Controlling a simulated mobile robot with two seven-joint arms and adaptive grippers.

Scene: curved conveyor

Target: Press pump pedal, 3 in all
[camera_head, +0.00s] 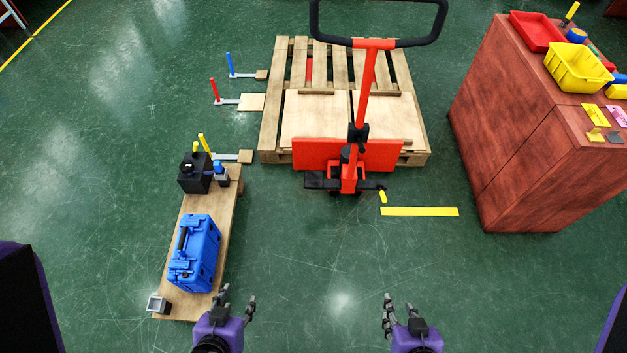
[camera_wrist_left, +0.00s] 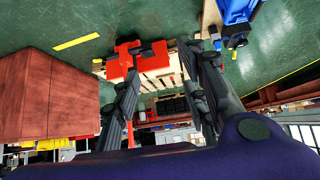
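A red pallet jack (camera_head: 350,177) stands in the middle of the head view with its forks in a wooden pallet and its handle upright. A small yellow pedal-like piece (camera_head: 382,196) sits on a dark arm at the right of its base. My left gripper (camera_head: 238,297) is open and empty at the bottom, beside the wooden board's near end. My right gripper (camera_head: 399,306) is open and empty at the bottom, well short of the jack. The left wrist view shows the left fingers (camera_wrist_left: 165,85) apart, with the red jack (camera_wrist_left: 138,58) beyond them.
A wooden board (camera_head: 225,240) on the left bears a blue case (camera_head: 195,254), a black box (camera_head: 193,172) and a small grey box (camera_head: 157,304). A red-brown cabinet (camera_head: 500,120) stands right. A yellow floor strip (camera_head: 420,211) lies beside the jack. The green floor (camera_head: 310,265) between is clear.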

